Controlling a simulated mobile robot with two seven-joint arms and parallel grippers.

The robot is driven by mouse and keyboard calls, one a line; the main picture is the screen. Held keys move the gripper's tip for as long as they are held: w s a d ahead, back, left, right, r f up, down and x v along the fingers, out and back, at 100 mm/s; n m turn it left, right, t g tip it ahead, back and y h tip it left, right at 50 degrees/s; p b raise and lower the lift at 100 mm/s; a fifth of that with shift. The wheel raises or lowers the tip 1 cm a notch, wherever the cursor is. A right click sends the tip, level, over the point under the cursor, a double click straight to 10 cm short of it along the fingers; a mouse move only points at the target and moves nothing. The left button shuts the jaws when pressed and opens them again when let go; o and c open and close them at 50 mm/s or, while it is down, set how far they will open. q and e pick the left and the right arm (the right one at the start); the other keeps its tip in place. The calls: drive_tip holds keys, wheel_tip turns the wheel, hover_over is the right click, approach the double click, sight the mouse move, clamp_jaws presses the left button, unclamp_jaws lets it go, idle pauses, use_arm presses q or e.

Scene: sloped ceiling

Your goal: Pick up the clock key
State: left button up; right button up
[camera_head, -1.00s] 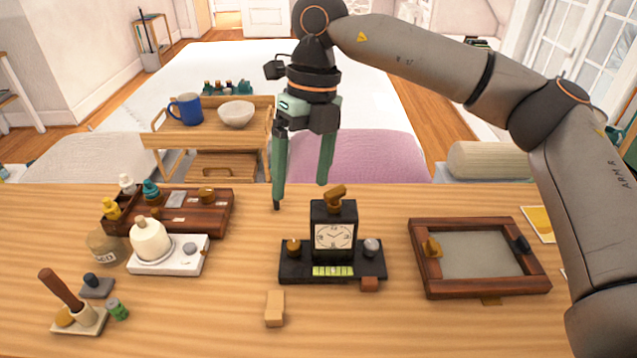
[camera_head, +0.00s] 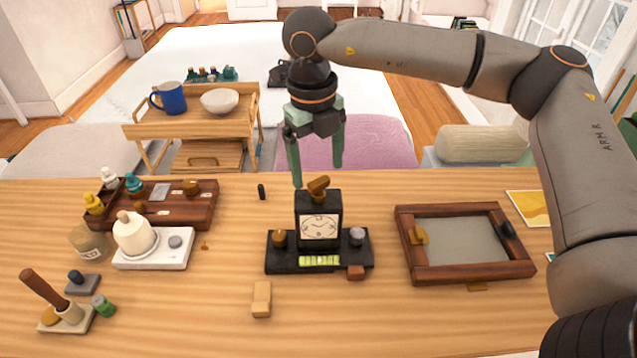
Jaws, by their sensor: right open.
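The black clock (camera_head: 320,203) stands upright on a black base (camera_head: 290,263) in the middle of the table, its white face toward me. A tilted brown piece (camera_head: 318,187) sits on its top. A tiny brass-coloured piece (camera_head: 205,246) lies on the wood left of the base. I cannot tell for certain which piece is the clock key. My right gripper (camera_head: 319,176) is open, fingers pointing down, above and behind the clock, with nothing visible between them. My left gripper is out of view.
A small black cylinder (camera_head: 261,191) lies behind and left of the clock. A wooden frame (camera_head: 465,276) lies right; a brown box (camera_head: 160,218) and white tray (camera_head: 180,262) stand left. A tan block (camera_head: 261,299) lies in front.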

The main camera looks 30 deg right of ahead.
sight(318, 179)
drive_tip(key=shift+f, duration=1.85)
clamp_jaws()
drive_tip(key=shift+r, duration=0.1)
